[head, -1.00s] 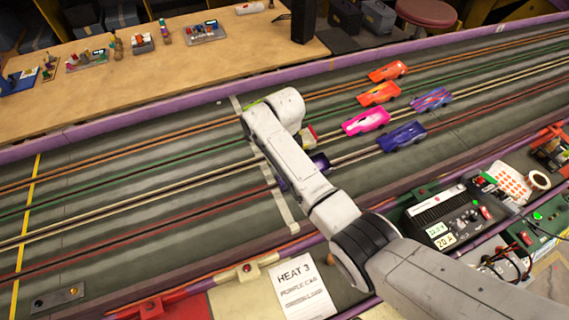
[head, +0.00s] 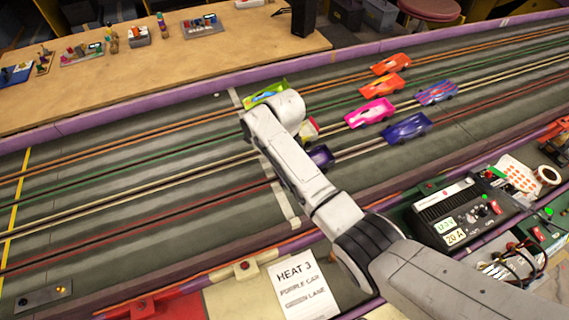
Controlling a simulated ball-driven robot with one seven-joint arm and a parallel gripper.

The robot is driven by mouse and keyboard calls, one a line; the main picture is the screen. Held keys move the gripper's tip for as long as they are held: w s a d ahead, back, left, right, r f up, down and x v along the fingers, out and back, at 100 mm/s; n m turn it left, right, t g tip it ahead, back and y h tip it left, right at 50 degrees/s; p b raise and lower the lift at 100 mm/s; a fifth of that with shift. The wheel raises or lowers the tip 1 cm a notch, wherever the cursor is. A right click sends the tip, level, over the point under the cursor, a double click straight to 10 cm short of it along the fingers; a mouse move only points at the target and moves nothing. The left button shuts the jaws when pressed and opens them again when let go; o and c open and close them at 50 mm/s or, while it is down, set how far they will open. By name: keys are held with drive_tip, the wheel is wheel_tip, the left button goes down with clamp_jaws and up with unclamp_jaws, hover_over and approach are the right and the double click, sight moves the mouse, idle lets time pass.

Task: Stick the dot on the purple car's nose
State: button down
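A dark purple car (head: 320,157) sits on the track beside my arm, near a pale cross line (head: 282,205); my arm covers part of it, and its nose is hidden. A second, blue-purple car (head: 405,128) stands farther right in the group behind. A white sheet of orange-red dots (head: 518,174) lies at the right by the power supply. My arm reaches over the track, and its end points down at the cross line. My gripper is hidden behind the arm, so its fingers and anything in them do not show.
A green car (head: 265,94) and a pale car (head: 307,130) stand near the cross line, partly covered. Pink (head: 370,112), orange and blue-red cars stand to the right. A power supply (head: 458,212) and a tape roll (head: 548,175) lie right. The left track is clear.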

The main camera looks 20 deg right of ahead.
drive_tip(key=shift+f, duration=0.45)
idle(1.9)
drive_tip(key=shift+r, duration=0.1)
wheel_tip(320, 180, up, 7)
drive_tip(key=p, duration=0.7)
